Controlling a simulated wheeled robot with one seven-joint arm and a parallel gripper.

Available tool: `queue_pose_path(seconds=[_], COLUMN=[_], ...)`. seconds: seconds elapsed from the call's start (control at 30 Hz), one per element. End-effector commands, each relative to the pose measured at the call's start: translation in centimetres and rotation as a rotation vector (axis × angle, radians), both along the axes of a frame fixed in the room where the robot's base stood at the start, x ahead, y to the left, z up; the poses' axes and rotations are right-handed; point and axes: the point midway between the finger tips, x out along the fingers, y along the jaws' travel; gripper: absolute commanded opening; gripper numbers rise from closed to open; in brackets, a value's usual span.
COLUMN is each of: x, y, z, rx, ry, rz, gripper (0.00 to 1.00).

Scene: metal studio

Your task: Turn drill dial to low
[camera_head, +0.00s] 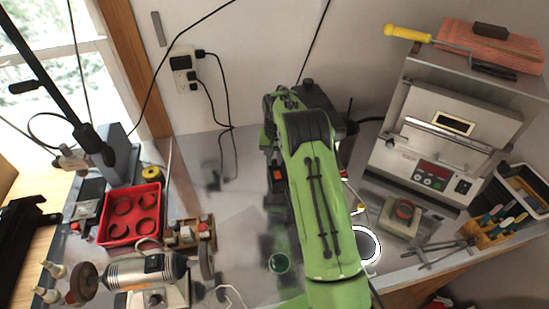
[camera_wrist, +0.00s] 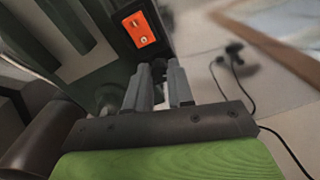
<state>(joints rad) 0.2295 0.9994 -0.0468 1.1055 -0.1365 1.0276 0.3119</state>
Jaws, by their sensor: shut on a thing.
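The drill is a dark machine that fills the left of the wrist view, with an orange switch panel (camera_wrist: 139,29) on its side. In the head view my green arm hides most of the drill, and a small orange-red patch (camera_head: 277,172) shows at the arm's left edge. My gripper (camera_wrist: 162,72) is up against the drill, just below and right of the orange panel. Its two grey fingers are shut on the drill dial, which they hide almost wholly. The dial's marking and setting cannot be read.
A red tray (camera_head: 133,214) and a bench grinder (camera_head: 145,272) stand on the left of the bench. Black cables (camera_wrist: 238,62) lie close to my gripper's right. Some bare bench shows left of my arm.

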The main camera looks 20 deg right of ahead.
Motion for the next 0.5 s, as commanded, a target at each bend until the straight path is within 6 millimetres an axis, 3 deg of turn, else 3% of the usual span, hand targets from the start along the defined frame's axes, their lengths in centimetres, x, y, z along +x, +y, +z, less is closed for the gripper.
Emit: queue_pose_path(seconds=[0.03, 0.17, 0.5], x=[0.15, 0.11, 0.1], y=[0.0, 0.0, -0.03], z=[0.18, 0.14, 0.76], rx=[-0.001, 0.0, 0.0], ry=[-0.007, -0.005, -0.004], rz=[0.001, 0.001, 0.0], gripper=[0.27, 0.47, 0.48])
